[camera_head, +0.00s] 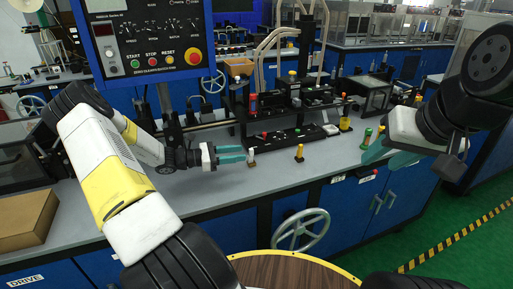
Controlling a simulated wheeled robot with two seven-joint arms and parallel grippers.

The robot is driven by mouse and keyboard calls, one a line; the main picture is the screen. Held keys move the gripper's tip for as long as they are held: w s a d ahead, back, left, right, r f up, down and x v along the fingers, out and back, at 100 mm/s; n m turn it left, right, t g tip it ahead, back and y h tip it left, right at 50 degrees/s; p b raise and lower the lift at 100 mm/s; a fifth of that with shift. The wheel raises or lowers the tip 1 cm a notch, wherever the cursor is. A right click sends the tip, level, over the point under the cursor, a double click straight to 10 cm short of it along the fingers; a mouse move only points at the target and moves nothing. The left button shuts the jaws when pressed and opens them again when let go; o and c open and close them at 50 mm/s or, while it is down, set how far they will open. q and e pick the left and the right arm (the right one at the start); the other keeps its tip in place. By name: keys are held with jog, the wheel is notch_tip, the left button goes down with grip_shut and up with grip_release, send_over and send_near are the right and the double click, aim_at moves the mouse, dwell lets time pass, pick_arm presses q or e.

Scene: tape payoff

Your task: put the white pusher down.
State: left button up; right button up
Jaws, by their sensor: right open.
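The small white pusher (251,155) is at the tips of my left gripper (243,154), just above or on the grey bench top; I cannot tell whether its brown base touches the surface. The teal fingers of my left gripper reach in from the left, one on each side, and appear shut on it. My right gripper (385,155) is open and empty over the right part of the bench, its teal fingers partly hidden by its wrist.
A yellow pusher (299,153) stands right of the white one. The black tape machine (290,138) is behind. A control panel (145,38) stands at back left, a cardboard box (25,218) at left. The front bench strip is mostly clear.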

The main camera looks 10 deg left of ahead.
aim_at(251, 149)
pick_arm(q)
jog(key=shift+w+a+f+n+t, duration=0.35)
jog(key=shift+a+n+t, duration=0.05)
jog(key=shift+a, duration=0.2)
jog(key=shift+w+a+f+n+t, duration=0.3)
jog(key=shift+w+a+n+t, duration=0.1)
jog(key=shift+a, duration=0.2)
jog(key=shift+w+d, duration=0.2)
jog(key=x, duration=0.7)
jog(key=shift+s+d, duration=0.25)
jog(key=shift+s, duration=0.1)
grip_shut()
